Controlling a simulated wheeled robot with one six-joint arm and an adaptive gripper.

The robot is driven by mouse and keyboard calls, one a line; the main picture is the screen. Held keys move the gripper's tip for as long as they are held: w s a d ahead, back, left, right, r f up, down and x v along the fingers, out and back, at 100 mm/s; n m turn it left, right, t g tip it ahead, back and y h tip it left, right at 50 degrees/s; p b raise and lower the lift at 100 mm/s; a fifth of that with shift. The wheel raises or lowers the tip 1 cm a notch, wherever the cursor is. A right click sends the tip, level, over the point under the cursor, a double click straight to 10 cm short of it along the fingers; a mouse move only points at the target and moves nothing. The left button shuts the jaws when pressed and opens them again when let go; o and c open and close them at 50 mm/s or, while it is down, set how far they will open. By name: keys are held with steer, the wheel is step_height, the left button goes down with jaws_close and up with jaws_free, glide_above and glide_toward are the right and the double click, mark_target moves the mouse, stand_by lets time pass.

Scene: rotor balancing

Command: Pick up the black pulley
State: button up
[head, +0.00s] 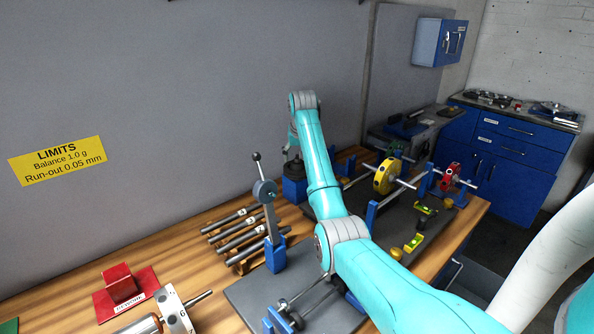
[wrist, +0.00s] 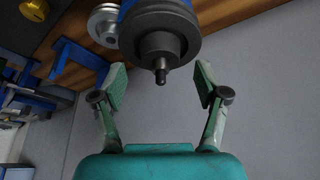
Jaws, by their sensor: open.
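The black pulley (wrist: 150,48) is a dark stepped disc with a protruding hub and a small pin. It shows at the top middle of the wrist view, against a blue block (wrist: 150,8). My gripper (wrist: 160,82) is open and empty, its two green-padded fingers on either side of the pulley's hub and pin. I cannot tell whether a finger touches it. In the head view a dark round part, which looks like the pulley (head: 293,168), sits on a blue block (head: 294,188) below my gripper (head: 292,150), partly hidden by my arm.
A silver pulley (wrist: 103,25) is close beside the black one. Several grey shafts (head: 238,232) lie on a rack to the left. A lever stand (head: 275,252) is nearer. A yellow rotor (head: 387,176) stands right of my arm, and the grey wall (head: 200,90) is behind.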

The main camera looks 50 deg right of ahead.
steer(key=shift+x, duration=1.45)
steer(key=shift+c, duration=0.2)
jaws_close()
steer(key=shift+r, duration=0.2)
steer(key=shift+r, duration=0.1)
